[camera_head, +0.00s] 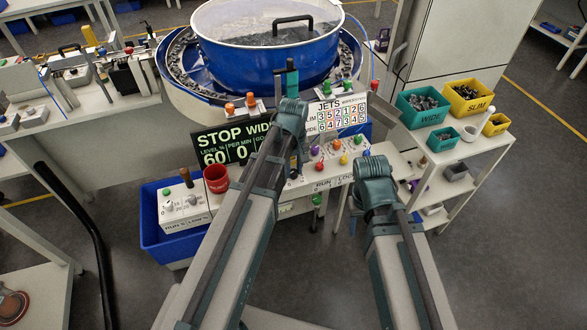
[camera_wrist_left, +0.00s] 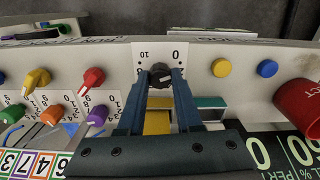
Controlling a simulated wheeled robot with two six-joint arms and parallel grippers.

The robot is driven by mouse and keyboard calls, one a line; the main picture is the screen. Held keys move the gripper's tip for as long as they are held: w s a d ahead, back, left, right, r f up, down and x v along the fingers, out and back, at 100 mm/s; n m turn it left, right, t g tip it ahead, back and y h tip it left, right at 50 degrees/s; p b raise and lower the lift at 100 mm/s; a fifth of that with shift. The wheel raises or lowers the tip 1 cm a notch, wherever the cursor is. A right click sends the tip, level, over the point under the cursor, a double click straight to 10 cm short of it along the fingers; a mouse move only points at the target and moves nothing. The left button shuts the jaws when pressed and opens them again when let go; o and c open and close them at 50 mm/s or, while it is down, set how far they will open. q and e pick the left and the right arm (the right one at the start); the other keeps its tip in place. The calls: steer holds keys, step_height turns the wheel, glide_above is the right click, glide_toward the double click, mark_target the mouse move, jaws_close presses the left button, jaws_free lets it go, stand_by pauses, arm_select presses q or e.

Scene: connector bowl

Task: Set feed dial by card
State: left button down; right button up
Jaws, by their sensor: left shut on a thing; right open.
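The black feed dial (camera_wrist_left: 160,75) sits on a white scale plate marked 0 and 10 on the panel, in the left wrist view. My left gripper (camera_wrist_left: 160,90) has its two fingers closed on the sides of this dial. In the head view the left gripper (camera_head: 294,165) points down at the panel and its arm hides the dial. The JETS card (camera_head: 338,114), with SLIM and WIDE number rows, stands behind the panel. The display (camera_head: 237,146) reads STOP WIDE, level 60, per min 0. My right gripper (camera_head: 374,172) is right of the panel, its fingertips hidden.
Red, yellow, orange and purple knobs (camera_wrist_left: 93,77) sit beside the dial, with yellow (camera_wrist_left: 221,67) and blue (camera_wrist_left: 267,68) buttons opposite. A blue bowl feeder (camera_head: 270,60) is behind; bins (camera_head: 424,106) stand on the right shelf.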

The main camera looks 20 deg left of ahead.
arm_select(q)
steer(key=m, duration=0.5)
steer(key=shift+m, duration=0.3)
steer(key=m, duration=1)
steer(key=shift+m, duration=0.4)
steer(key=m, duration=0.5)
steer(key=shift+m, duration=0.3)
steer(key=c, duration=0.6)
jaws_free()
steer(key=shift+r, duration=0.1)
